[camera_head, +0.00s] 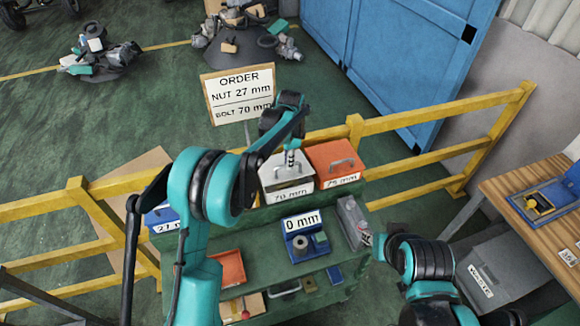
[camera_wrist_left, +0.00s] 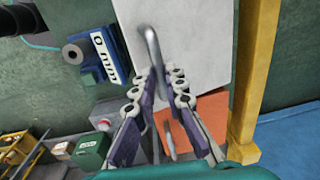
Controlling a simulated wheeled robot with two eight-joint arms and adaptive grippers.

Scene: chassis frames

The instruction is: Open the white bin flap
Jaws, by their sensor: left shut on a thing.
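The white bin (camera_head: 272,176), labelled 70 mm, stands on the green shelf unit. Its white flap (camera_wrist_left: 190,45) fills the upper middle of the left wrist view, with a bent metal handle (camera_wrist_left: 152,45) on it. My left gripper (camera_head: 291,156) is over the white bin; its fingers (camera_wrist_left: 164,82) are closed at the handle. The flap looks down over the bin, but my gripper covers part of it and I cannot tell whether it is slightly raised.
An orange bin (camera_head: 334,157), labelled 75 mm, stands right beside the white one. A yellow rail (camera_head: 440,122) runs behind. A waste bin (camera_head: 497,270) stands at the right.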

